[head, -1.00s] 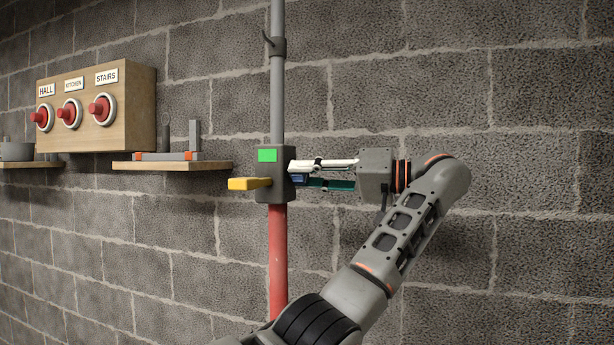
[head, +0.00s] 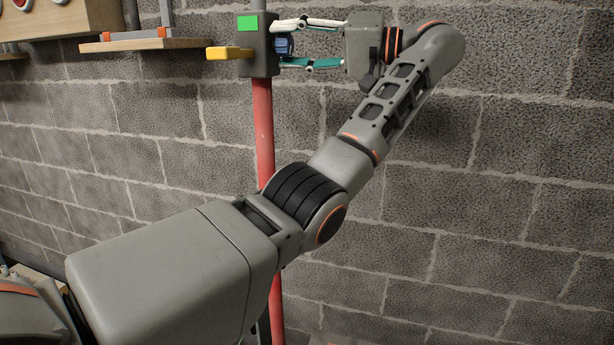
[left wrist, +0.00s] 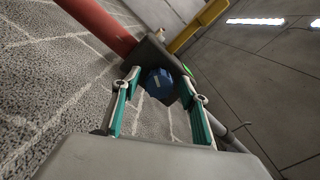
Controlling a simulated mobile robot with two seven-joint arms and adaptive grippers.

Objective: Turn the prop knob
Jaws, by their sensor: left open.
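The blue knob (head: 284,46) sticks out of the right side of a dark grey box (head: 259,66) on a wall pipe. It also shows in the left wrist view (left wrist: 159,84). My left gripper (head: 281,43) is open, with one finger above the knob and one below it. In the left wrist view the fingertips (left wrist: 160,76) stand on either side of the knob, with gaps visible. The box has a bright green patch (head: 247,23) on its front and a yellow lever (head: 226,53) pointing left. My right gripper is not in view.
A red pipe (head: 264,130) runs down from the box and a grey one (head: 259,4) runs up. A wooden shelf (head: 150,44) is on the wall at left, near a wooden button panel (head: 70,18). The block wall right of my arm is bare.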

